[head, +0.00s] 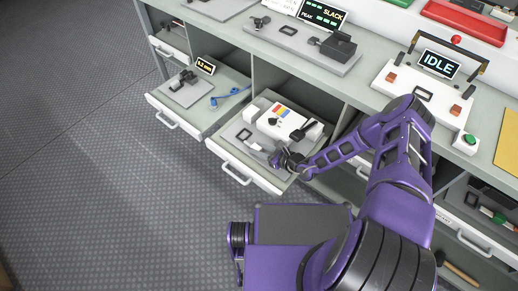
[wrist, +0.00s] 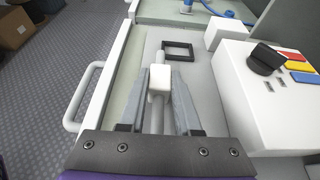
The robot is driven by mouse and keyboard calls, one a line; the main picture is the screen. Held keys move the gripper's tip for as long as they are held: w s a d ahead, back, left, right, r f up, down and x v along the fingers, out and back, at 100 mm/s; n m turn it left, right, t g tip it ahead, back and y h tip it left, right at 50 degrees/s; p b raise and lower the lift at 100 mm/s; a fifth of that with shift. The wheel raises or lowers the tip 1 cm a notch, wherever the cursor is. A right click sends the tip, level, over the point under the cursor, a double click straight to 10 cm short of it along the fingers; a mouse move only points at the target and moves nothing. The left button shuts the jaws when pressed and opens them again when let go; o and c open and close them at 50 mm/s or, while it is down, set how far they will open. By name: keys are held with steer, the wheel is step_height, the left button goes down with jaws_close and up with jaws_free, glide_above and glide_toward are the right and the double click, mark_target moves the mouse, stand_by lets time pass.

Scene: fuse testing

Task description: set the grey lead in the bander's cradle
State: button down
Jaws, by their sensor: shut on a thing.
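My gripper (wrist: 158,100) is shut on a pale block on a thin grey rod, which looks like the grey lead (wrist: 159,82). It is low over the open drawer, left of the bander, and the fingers hide part of the lead. The bander (head: 290,122) is a white box with red, yellow and blue marks and a black knob; it also shows in the wrist view (wrist: 263,100). A black square frame (wrist: 177,50) lies on the grey plate beyond the lead; I cannot tell if it is the cradle. I cannot tell whether the lead touches the plate.
The drawer's front wall and handle (wrist: 85,97) are close on the left. The neighbouring open drawer (head: 215,119) holds a meter and a blue lead (head: 231,96). The counter above carries a SLACK display (head: 322,13) and an IDLE station (head: 437,64).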

steer(key=shift+f, duration=0.15)
steer(key=c, duration=0.6)
jaws_free()
steer(key=shift+b, duration=0.3)
steer(key=p+v, duration=0.1)
steer(key=v, duration=1.6)
steer(key=shift+r, duration=0.25)
steer(key=shift+s, duration=0.15)
